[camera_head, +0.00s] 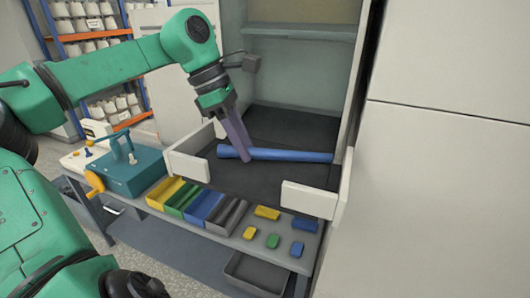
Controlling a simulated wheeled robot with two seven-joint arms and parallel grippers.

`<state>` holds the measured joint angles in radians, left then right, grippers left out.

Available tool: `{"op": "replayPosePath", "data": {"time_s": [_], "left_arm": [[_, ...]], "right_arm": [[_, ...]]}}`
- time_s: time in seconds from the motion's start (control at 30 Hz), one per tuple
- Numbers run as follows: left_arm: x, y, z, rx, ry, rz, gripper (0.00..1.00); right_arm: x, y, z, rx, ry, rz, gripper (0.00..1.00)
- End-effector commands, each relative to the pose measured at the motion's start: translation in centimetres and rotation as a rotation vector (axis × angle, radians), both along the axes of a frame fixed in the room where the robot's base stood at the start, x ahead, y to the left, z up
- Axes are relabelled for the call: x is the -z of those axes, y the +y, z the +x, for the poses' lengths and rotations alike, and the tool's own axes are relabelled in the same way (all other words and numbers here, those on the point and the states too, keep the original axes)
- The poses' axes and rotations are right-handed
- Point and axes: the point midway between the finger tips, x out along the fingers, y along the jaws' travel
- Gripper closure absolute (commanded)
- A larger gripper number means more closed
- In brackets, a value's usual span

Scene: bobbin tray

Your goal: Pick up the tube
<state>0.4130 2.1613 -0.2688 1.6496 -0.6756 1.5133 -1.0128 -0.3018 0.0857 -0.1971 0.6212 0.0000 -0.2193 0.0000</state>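The blue tube (295,155) lies on the dark floor of an open-fronted white cabinet, roughly level from left to right. Its left end looks a little wider. My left gripper (244,152) comes down from the upper left with purple fingers. The fingertips overlap the tube close to its left end. The fingers appear close together, and I cannot tell whether they are clamped on the tube or only beside it. My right gripper does not show.
Two low white front panels (309,199) edge the cabinet floor, with a gap between them. On the bench in front are coloured bins (204,208), small yellow, green and blue blocks (268,213), and a teal device (128,172). Shelves of white bobbins (90,25) stand behind left.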

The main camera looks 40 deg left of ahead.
Motion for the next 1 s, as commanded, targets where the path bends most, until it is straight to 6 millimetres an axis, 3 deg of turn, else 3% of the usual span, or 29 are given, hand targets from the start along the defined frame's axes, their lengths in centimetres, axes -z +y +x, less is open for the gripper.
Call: {"op": "replayPosePath", "data": {"time_s": [0.07,0.37,0.57,0.67,0.9,1.0], "left_arm": [[0.0,0.0,0.0,0.0,0.001,0.001,1.0],[-0.1,0.0,0.0,-0.001,0.001,0.001,1.0],[-2.0,0.1,0.0,-0.003,0.001,0.003,1.0],[-4.7,0.2,0.1,-0.005,0.0,0.005,1.0],[-14.0,0.1,0.1,-0.004,0.003,0.004,1.0],[-17.1,0.0,0.0,-0.003,0.001,0.004,1.0]], "right_arm": [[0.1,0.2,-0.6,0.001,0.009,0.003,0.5],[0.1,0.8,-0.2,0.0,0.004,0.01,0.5],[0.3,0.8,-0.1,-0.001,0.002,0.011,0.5],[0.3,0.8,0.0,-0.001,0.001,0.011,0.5],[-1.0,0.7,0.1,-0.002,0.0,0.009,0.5],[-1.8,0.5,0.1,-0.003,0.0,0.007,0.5]]}}
